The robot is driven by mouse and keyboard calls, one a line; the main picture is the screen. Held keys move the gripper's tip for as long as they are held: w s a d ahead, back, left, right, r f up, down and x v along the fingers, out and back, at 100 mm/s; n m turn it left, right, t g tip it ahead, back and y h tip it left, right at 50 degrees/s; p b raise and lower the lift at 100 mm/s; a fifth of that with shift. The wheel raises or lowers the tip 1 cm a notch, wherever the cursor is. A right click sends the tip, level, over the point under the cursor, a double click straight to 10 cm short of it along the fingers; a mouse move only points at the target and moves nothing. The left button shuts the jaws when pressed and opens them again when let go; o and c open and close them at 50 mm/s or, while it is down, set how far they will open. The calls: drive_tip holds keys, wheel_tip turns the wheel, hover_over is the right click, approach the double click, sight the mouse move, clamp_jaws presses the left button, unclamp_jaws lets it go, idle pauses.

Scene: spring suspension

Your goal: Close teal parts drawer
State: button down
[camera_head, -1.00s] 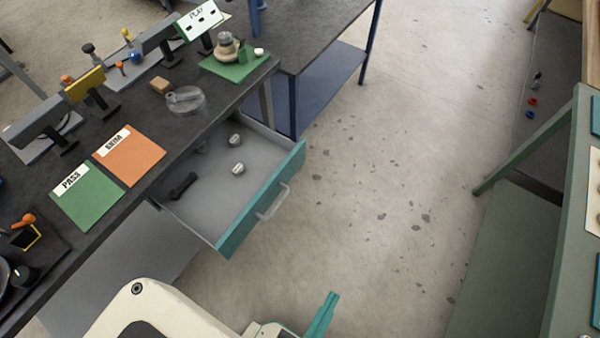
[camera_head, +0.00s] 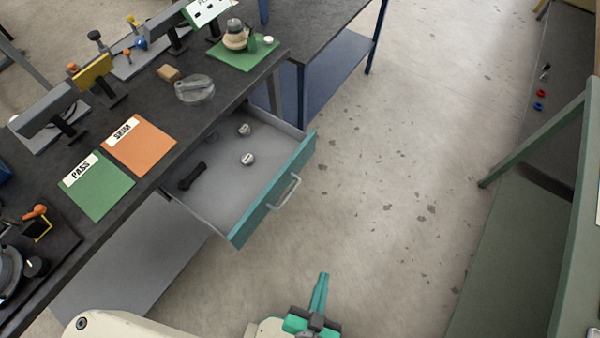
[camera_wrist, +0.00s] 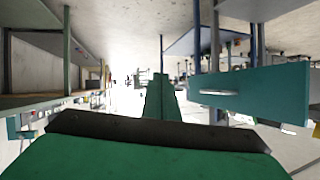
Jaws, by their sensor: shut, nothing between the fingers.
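The teal parts drawer (camera_head: 275,192) is pulled out from under the dark workbench, with a light metal handle (camera_head: 285,192) on its front. Inside it lie two small whitish knobs and a dark bar-shaped part (camera_head: 192,176). My gripper (camera_head: 322,281) is shut and empty. It is in front of the drawer, below it in the head view, and apart from it. In the wrist view the drawer front (camera_wrist: 270,95) and its handle (camera_wrist: 219,92) show to the right of my gripper fingers (camera_wrist: 161,90).
The workbench top holds a green PASS card (camera_head: 97,187), an orange SKIM card (camera_head: 140,146) and several fixtures. A blue-legged table (camera_head: 335,75) stands beyond the drawer. A green bench (camera_head: 520,230) stands at right. The floor between is clear.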

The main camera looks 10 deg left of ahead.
drive_tip(key=w+d+f+m+g+y, duration=0.1)
drive_tip(key=w+f+m+g, duration=0.15)
drive_tip(key=f, duration=0.45)
drive_tip(key=w+f+m+g+y, duration=0.1)
drive_tip(key=w+f, duration=0.3)
drive_tip(key=f, duration=0.4)
drive_tip(key=n+g+y, duration=0.2)
drive_tip(key=g+y, duration=0.1)
drive_tip(key=y, duration=1.3)
approach(296, 168)
drive_tip(key=x, duration=0.6)
drive_tip(key=shift+w+a, duration=0.1)
drive_tip(key=shift+a, duration=0.1)
